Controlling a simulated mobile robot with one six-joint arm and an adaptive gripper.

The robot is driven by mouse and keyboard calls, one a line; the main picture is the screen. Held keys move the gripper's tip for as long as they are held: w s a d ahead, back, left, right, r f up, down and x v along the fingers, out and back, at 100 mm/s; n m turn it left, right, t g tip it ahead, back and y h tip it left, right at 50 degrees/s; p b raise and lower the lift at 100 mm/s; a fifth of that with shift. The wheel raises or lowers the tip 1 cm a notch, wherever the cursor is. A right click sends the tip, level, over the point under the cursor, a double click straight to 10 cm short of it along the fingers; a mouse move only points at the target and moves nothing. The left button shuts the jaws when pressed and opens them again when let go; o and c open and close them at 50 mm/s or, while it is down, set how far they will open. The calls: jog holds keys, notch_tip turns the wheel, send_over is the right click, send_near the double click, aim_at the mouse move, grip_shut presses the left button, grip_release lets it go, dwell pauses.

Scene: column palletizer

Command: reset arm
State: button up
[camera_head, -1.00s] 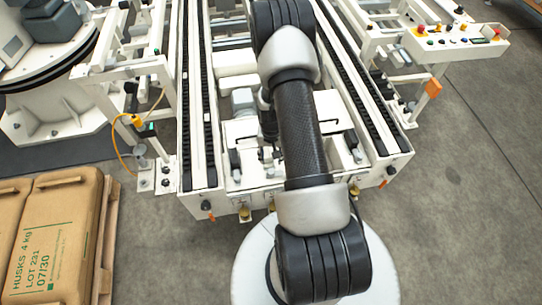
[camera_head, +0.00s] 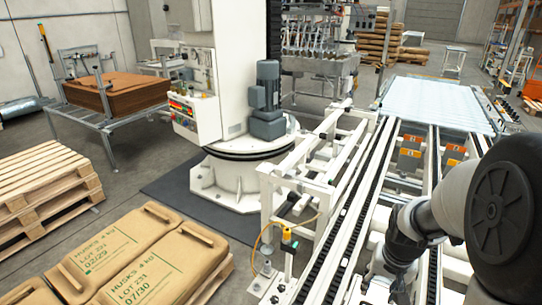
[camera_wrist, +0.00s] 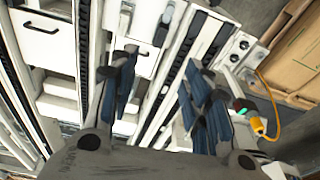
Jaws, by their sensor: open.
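My arm stands at the right edge of the head view, bent over the roller and chain conveyor (camera_head: 345,215). In the wrist view my gripper (camera_wrist: 160,92) points down at the conveyor, with its two dark blue finger pairs spread apart. Nothing is between the fingers. The fingers cannot be made out clearly in the head view.
Brown husk sacks (camera_head: 150,250) lie on a pallet at the lower left. Wooden pallets (camera_head: 45,180) are stacked behind them. The white column machine (camera_head: 225,185) stands beside the conveyor, and a brown sheet stack (camera_head: 115,88) rests on a stand. Grey floor lies between.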

jog(key=s+a+r+n+t, duration=0.25)
jog(key=s+a+r, duration=0.6)
jog(key=r, duration=0.45)
jog(key=s+a+r+n, duration=0.2)
jog(key=s+a, duration=0.3)
jog(key=s, duration=0.4)
jog(key=shift+s+r+n+y, duration=0.3)
jog(key=shift+s+r+n, duration=0.1)
jog(key=shift+r, duration=0.1)
